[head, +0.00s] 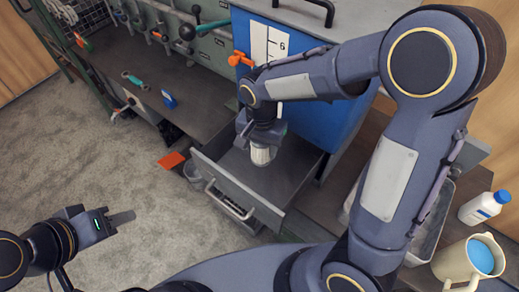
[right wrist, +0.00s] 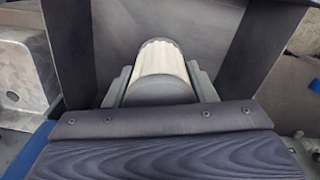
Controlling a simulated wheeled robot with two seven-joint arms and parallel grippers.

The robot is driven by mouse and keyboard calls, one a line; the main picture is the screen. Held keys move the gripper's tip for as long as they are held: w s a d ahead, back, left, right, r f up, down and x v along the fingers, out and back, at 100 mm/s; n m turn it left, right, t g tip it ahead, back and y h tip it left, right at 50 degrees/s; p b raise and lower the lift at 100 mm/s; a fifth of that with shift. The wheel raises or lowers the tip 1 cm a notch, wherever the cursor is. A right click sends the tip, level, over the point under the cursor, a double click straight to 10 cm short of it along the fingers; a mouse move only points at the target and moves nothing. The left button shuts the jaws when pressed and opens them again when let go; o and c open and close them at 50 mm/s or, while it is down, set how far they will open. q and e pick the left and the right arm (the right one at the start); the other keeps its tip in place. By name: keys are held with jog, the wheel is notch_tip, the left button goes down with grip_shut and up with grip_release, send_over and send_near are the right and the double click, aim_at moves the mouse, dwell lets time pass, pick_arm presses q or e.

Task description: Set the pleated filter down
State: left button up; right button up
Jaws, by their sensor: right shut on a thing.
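The pleated filter (head: 262,154) is a short pale cylinder with fine ribs. My right gripper (head: 262,142) is shut on it and holds it over the open grey drawer (head: 280,185). In the right wrist view the filter (right wrist: 160,62) sits between the two grey fingers of my right gripper (right wrist: 160,85), with its far end pointing away into the drawer space. I cannot tell whether the filter touches the drawer floor. My left gripper (head: 122,217) is at the lower left over the carpet, empty; its fingers appear as one dark shape, so its opening is unclear.
The blue cabinet (head: 300,90) rises behind the drawer. A grey bucket (head: 194,172) and an orange piece (head: 171,161) are left of the drawer. A white bottle (head: 484,207) and a cream jug (head: 466,263) stand at the right. A blue item (head: 169,99) lies on the workbench.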

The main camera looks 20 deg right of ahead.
jog(key=f, duration=0.7)
jog(key=shift+w+b, duration=0.4)
pick_arm(q)
jog(key=shift+w+f, duration=0.35)
jog(key=shift+f, duration=0.3)
pick_arm(e)
jog(key=shift+f, duration=1.75)
pick_arm(q)
jog(key=shift+f, duration=0.1)
pick_arm(e)
jog(key=shift+f+b, duration=0.25)
jog(key=shift+b, duration=0.15)
jog(key=o, duration=1.1)
jog(key=shift+r, duration=0.1)
jog(key=shift+r+p, duration=0.3)
jog(key=shift+r, duration=0.25)
pick_arm(q)
jog(key=shift+r+p, duration=0.7)
jog(key=shift+r, duration=0.15)
pick_arm(e)
notch_tip(320, 180, up, 11)
jog(key=shift+r, duration=0.2)
